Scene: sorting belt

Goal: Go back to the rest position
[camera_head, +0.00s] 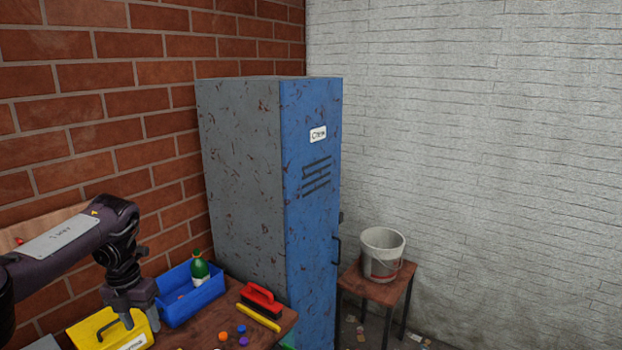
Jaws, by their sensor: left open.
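My left gripper (138,322) comes in from the left on its dark arm. Its jaws are open and point down, over or in front of the yellow container (88,329) at the lower left. I cannot tell whether they touch it. The gripper hides part of that container, and the frame's lower edge cuts the container off. My right gripper is not in view.
A blue bin (197,305) holding a green bottle (199,268) stands beside the gripper. A tall locker (311,230) and a stool (377,289) with a bucket (382,252) stand beyond.

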